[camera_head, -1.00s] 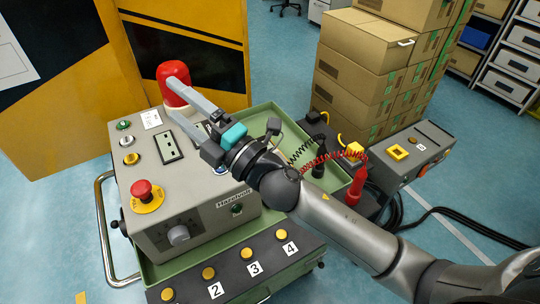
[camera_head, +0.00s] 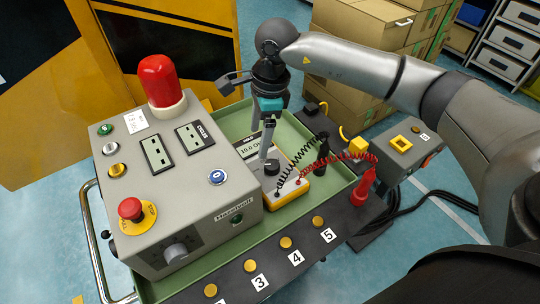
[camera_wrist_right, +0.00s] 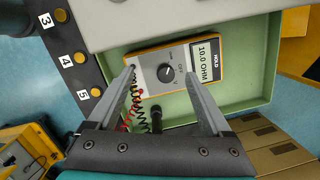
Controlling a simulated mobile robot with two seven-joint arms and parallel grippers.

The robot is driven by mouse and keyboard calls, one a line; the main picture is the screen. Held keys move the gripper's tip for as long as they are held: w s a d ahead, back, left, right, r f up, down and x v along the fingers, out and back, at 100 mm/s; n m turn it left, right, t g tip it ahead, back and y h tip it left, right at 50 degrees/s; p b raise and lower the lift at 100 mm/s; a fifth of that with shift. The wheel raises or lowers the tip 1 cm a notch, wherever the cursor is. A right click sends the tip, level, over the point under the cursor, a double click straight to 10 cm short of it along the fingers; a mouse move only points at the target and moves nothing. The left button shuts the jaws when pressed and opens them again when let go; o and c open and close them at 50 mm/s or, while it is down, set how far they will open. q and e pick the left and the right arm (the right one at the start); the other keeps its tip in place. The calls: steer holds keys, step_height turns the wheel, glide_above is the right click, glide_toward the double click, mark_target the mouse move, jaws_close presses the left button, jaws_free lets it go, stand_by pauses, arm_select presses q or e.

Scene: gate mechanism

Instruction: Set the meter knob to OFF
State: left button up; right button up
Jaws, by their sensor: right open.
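The meter (camera_head: 288,190) is a yellow-edged light grey box lying in the green tray. Its display reads 10.0 OHM in the right wrist view (camera_wrist_right: 207,60). Its round dark knob (camera_wrist_right: 165,73) is below the display in the meter's own layout; the knob also shows in the head view (camera_head: 271,168). The small dial marks are hard to read, and one looks like OFF. My right gripper (camera_wrist_right: 160,78) is open and points down over the meter, its fingers on either side of the knob in the wrist view. Contact cannot be told. My left gripper is not in view.
Left of the meter stands a grey control box (camera_head: 175,190) with a red beacon (camera_head: 162,80) and a red stop button (camera_head: 130,209). Coiled leads and a red probe (camera_head: 364,187) lie right of it. Numbered yellow buttons (camera_head: 285,242) line the front. Cardboard boxes stand behind.

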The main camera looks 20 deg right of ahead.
steer(key=d+h, duration=0.2)
steer(key=d, duration=0.2)
steer(key=b, duration=0.2)
glide_toward(273, 164)
steer(key=f, duration=0.9)
steer(key=shift+w+d, duration=0.2)
steer(key=shift+w, duration=0.1)
steer(key=shift+c, duration=0.3)
jaws_close()
